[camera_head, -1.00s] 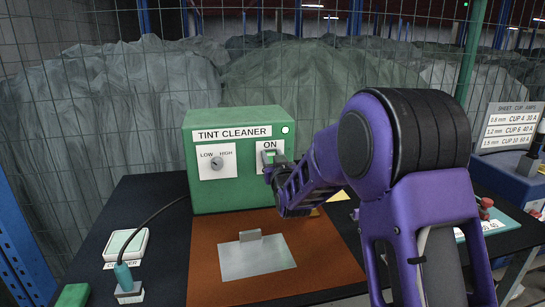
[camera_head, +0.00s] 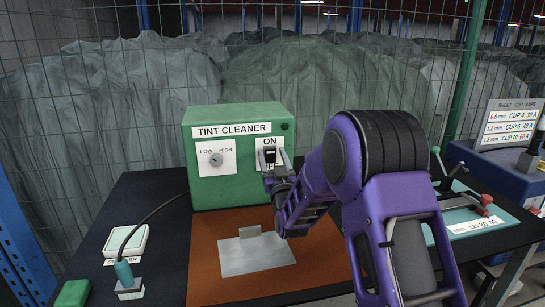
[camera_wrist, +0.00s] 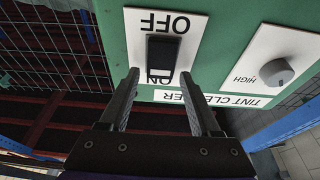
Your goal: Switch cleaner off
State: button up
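The tint cleaner (camera_head: 205,185) is a green box at the back of the table. Its black rocker switch (camera_head: 269,156) sits on a white plate below the word ON; the wrist view shows the switch (camera_wrist: 162,55) upside down, between the words ON and OFF. The switch and the round lamp (camera_head: 285,126) at the box's top right are dark. My gripper (camera_head: 277,170) is just in front of the switch plate. In the wrist view, my gripper's (camera_wrist: 160,75) fingers are apart with nothing between them, tips just short of the switch. Contact cannot be told.
A LOW/HIGH knob (camera_head: 216,160) is left of the switch. A metal plate with a small upright block (camera_head: 255,262) lies on a brown mat (camera_head: 210,288). A corded plug (camera_head: 123,272) stands at left, near a pale green pad (camera_head: 126,240). A teal board (camera_head: 480,225) is at right.

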jog(key=shift+o, duration=0.3)
jog(key=v, duration=1.7)
jog(key=shift+s, duration=0.2)
jog(key=shift+d, duration=0.1)
